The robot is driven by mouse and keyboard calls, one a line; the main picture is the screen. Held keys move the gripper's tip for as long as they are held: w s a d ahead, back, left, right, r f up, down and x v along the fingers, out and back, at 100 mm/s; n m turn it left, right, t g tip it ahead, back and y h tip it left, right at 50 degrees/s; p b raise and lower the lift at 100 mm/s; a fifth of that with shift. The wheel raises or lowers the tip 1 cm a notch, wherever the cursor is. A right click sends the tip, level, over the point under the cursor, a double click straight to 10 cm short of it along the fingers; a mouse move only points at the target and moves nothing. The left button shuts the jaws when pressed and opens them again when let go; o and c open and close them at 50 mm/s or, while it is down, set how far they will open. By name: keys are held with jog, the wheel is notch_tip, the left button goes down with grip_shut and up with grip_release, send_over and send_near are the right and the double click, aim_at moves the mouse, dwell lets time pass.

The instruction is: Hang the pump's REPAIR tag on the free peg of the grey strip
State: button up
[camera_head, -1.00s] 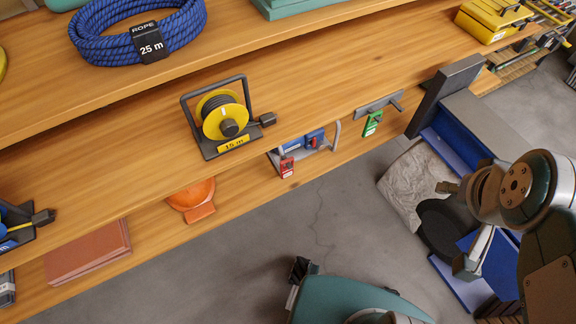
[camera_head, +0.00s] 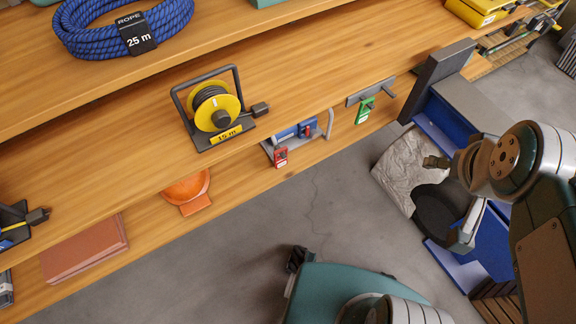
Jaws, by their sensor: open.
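A small blue pump (camera_head: 297,130) sits in a grey bracket below the shelf edge. A red tag (camera_head: 281,155) hangs at its lower left; its print is too small to read. The grey strip (camera_head: 369,92) is fixed to the shelf front, right of the pump. A green tag (camera_head: 365,110) hangs from its middle, and a dark peg sticks out bare near its right end. My gripper (camera_head: 447,201) is at the right, partly hidden by my arm. Its jaws are apart with no tag seen between them. It is well right of and below the strip.
A dark upright block (camera_head: 437,80) stands right of the strip. A yellow cable reel (camera_head: 218,108) stands on the shelf at left, and an orange item (camera_head: 188,190) sits lower. A pale sack-like item (camera_head: 398,172) is beside blue containers. Grey floor (camera_head: 320,215) is clear.

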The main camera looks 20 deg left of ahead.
jog(key=w+a+f+n+t+y, duration=0.15)
jog(key=w+a+f, duration=0.3)
jog(key=w, duration=0.85)
jog(key=w+a+f+n+t, duration=0.2)
jog(key=w+a+f, duration=0.3)
jog(key=w, duration=0.9)
jog(key=w+a+f+n+y, duration=0.1)
jog(key=w+a+f, duration=0.15)
jog(key=f, duration=0.25)
jog(key=w+a+f+n+y, duration=0.1)
jog(key=w+a+f, duration=0.15)
jog(key=f, duration=0.35)
jog(key=n+t+y, duration=0.1)
jog(key=n+y, duration=0.3)
jog(key=y, duration=0.5)
send_near(282, 163)
jog(key=shift+h, duration=0.35)
jog(key=shift+r+x, duration=0.2)
jog(key=shift+x, duration=2.15)
jog(key=shift+r+x, duration=0.2)
jog(key=shift+x, duration=2.1)
jog(key=shift+a, duration=0.2)
